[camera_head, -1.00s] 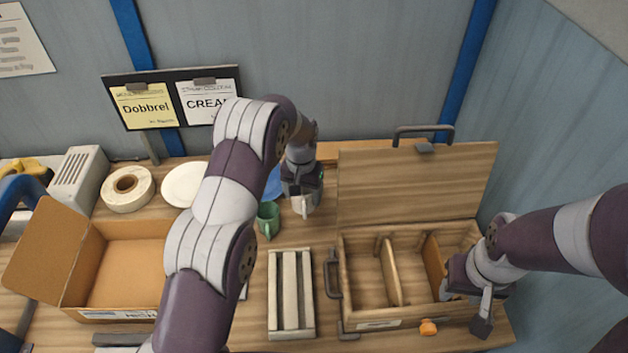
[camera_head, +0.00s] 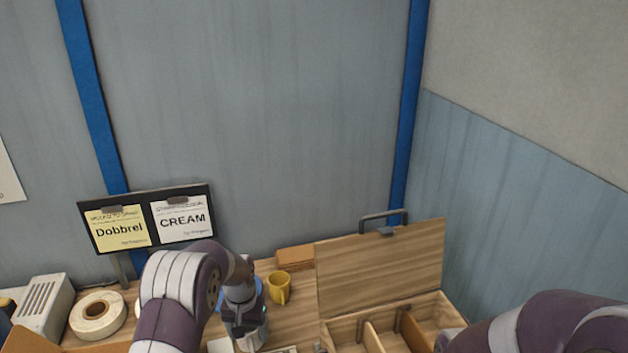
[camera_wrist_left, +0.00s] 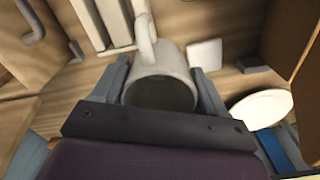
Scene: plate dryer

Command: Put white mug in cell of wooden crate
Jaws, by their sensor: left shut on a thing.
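My left gripper (camera_head: 247,328) is low in the head view, left of the wooden crate, pointing down. In the left wrist view it (camera_wrist_left: 163,82) is shut on the white mug (camera_wrist_left: 160,62), with a finger on each side of the body. The mug's opening faces the camera and its handle points up in the picture. In the head view the mug is mostly hidden by the gripper and frame edge. The wooden crate (camera_head: 373,339) stands at lower right, lid (camera_head: 382,270) raised, dividers forming cells; its front is cut off. My right gripper is out of view; its arm shows at lower right.
A yellow mug (camera_head: 278,288) stands between the left gripper and the lid. A blue plate (camera_head: 257,292) is partly behind the left arm. A tape roll (camera_head: 98,314) and a vented box (camera_head: 44,306) are at left. A slatted rack (camera_wrist_left: 97,22) shows in the wrist view.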

